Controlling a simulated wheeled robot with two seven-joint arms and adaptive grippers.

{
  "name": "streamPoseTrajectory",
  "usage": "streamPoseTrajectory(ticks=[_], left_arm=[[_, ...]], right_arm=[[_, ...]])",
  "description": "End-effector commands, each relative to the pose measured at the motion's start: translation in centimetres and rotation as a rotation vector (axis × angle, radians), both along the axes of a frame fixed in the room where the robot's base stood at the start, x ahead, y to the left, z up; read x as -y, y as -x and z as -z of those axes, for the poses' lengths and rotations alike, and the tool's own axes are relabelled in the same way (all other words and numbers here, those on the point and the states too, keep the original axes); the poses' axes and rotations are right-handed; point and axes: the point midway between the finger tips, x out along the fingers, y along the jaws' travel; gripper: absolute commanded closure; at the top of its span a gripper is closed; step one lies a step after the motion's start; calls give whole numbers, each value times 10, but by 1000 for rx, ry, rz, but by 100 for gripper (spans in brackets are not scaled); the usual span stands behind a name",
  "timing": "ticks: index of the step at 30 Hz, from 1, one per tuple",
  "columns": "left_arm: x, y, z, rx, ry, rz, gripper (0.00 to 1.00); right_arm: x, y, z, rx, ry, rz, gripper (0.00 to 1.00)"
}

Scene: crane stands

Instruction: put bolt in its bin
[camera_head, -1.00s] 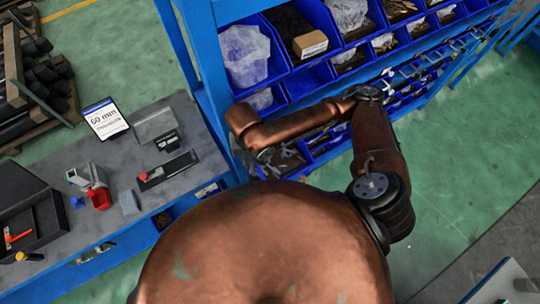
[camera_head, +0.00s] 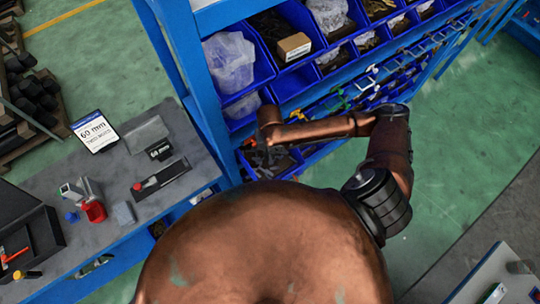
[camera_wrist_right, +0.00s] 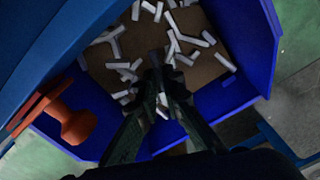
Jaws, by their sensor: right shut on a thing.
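My right gripper (camera_head: 262,157) reaches to the lower shelf row, over a blue bin; the forearm hides part of it. In the right wrist view its fingers (camera_wrist_right: 158,72) point into the blue bin (camera_wrist_right: 262,62), close together at the tips. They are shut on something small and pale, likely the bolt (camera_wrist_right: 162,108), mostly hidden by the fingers. Several loose pale bolts (camera_wrist_right: 205,40) lie below on the bin's brown floor. My left gripper is not in view.
An orange-brown knobbed part (camera_wrist_right: 76,122) stands left of the fingers. Upper blue bins hold a bagged part (camera_head: 230,62) and a cardboard box (camera_head: 294,46). A grey workbench (camera_head: 160,195) with a sign (camera_head: 94,131) is at left. Green floor (camera_head: 450,160) is open at right.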

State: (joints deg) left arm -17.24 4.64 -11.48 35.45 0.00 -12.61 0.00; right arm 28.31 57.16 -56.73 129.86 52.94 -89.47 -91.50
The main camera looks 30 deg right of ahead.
Motion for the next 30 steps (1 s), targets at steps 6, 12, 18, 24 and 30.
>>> streamPoseTrajectory(ticks=[6, 12, 18, 24, 30], left_arm=[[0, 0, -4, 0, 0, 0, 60], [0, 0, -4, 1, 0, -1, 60], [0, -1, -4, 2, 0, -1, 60], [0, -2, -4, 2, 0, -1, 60], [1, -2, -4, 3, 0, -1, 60]], right_arm=[[0, 0, 16, 1, 0, -1, 100], [0, 0, 17, 0, 0, -1, 100], [-1, 0, 19, 0, 0, -1, 84], [-1, 0, 19, 0, 0, -1, 75], [-1, 0, 18, 0, 0, -1, 75]])
